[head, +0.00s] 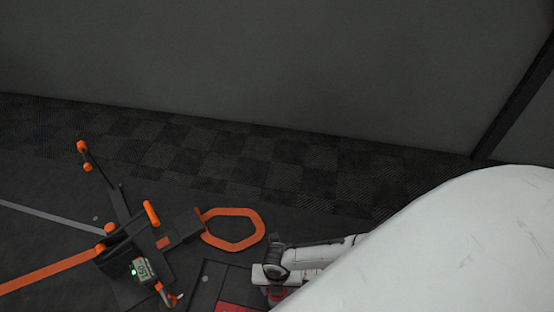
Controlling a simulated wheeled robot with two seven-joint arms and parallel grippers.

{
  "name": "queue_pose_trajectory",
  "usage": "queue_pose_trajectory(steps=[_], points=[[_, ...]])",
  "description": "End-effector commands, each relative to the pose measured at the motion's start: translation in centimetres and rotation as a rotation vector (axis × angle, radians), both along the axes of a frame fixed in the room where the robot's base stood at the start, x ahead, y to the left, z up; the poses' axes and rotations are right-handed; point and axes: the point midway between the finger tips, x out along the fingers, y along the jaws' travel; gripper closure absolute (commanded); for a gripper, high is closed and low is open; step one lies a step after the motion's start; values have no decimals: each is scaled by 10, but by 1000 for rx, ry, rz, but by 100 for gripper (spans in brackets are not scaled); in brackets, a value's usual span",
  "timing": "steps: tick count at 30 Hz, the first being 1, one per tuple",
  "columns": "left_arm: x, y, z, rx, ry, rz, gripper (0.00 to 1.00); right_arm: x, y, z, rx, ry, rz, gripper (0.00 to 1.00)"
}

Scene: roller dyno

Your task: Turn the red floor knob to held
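A small red part (278,293), which looks like the floor knob, shows low in the head view, right under my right gripper (267,278). The gripper covers much of it, so its marking and turned position are hidden. My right gripper comes in from the right and is at or just above the red part. I cannot tell whether its fingers touch the knob or how far they are open. My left gripper is not in view.
A black device (120,250) with orange grips and a small lit display (141,269) stands on the floor left of the gripper. An orange loop (233,211) and an orange strap (48,271) lie beside it. A dark wall (270,65) closes the back.

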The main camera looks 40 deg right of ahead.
Motion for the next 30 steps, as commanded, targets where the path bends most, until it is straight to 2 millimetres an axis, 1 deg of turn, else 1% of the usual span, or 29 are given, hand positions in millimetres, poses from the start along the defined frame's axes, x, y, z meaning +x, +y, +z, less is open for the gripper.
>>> queue_pose_trajectory(steps=[3,4,6,7,14,17,20,21,23,26,30], points=[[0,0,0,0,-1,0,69,0,-1,-1,-3,-2,4,76],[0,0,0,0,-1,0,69,0,-1,-1,-3,-2,5,49],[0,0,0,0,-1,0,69,0,-1,-1,-2,-1,4,37],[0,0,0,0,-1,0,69,0,-1,-1,-2,-1,4,35],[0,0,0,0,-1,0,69,0,0,0,-1,0,2,35],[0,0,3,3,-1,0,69,0,0,4,-1,-1,1,35],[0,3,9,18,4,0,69,0,0,18,-1,-1,1,35],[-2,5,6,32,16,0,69,0,0,25,-1,-1,2,35],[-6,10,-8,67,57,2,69,0,-1,38,-1,-2,3,35],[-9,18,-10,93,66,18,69,0,0,60,-1,-2,3,35],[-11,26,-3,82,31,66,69,0,0,84,-1,-2,4,35]])
